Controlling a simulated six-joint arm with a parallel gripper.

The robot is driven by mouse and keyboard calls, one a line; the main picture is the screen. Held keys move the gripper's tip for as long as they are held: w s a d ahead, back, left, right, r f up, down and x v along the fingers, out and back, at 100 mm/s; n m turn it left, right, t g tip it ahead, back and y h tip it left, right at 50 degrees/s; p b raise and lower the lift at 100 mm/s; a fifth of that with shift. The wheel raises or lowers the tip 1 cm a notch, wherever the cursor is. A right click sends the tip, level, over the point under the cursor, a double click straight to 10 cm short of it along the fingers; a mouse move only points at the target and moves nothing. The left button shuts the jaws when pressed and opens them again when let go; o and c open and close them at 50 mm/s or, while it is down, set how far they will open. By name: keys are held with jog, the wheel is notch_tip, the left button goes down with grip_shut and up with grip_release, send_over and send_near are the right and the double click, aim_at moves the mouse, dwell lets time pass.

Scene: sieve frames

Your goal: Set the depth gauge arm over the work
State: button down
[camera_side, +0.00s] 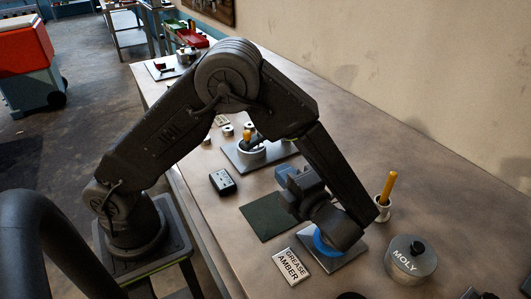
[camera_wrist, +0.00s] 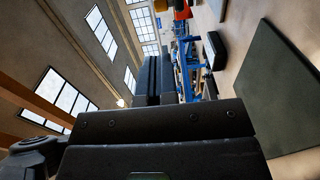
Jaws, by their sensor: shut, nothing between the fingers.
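My gripper (camera_side: 292,180) is low over the bench near the dark green mat (camera_side: 268,216) in the side view, turned roughly level. In the wrist view its two dark fingers (camera_wrist: 153,80) lie side by side, shut and empty. I cannot single out a depth gauge arm for certain in either view. Another metal plate (camera_side: 345,258) lies under my wrist, partly hidden. The mat also shows in the wrist view (camera_wrist: 270,90).
A black box (camera_side: 222,181) lies left of the mat. A grease amber card (camera_side: 291,267), a moly tin (camera_side: 410,258) and a small cup (camera_side: 382,209) with a yellow-handled tool stand near my wrist.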

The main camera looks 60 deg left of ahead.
send_near(240, 143)
jog(key=a, duration=0.2)
jog(key=w+a+r, duration=0.1)
jog(key=a, duration=0.1)
jog(key=a+r, duration=0.1)
jog(key=shift+w+a+r, duration=0.2)
jog(key=shift+a, duration=0.2)
jog(key=shift+s+a+m+t, duration=0.25)
jog(key=shift+a+t, duration=0.1)
jog(key=shift+a, duration=0.35)
jog(key=shift+s+a+m+t, duration=0.2)
jog(key=shift+s+a+t, duration=0.15)
jog(key=shift+a, duration=0.4)
jog(key=shift+s+a+m+t, duration=0.25)
jog(key=shift+a+t, duration=0.15)
jog(key=shift+a, duration=0.3)
jog(key=shift+d, duration=0.15)
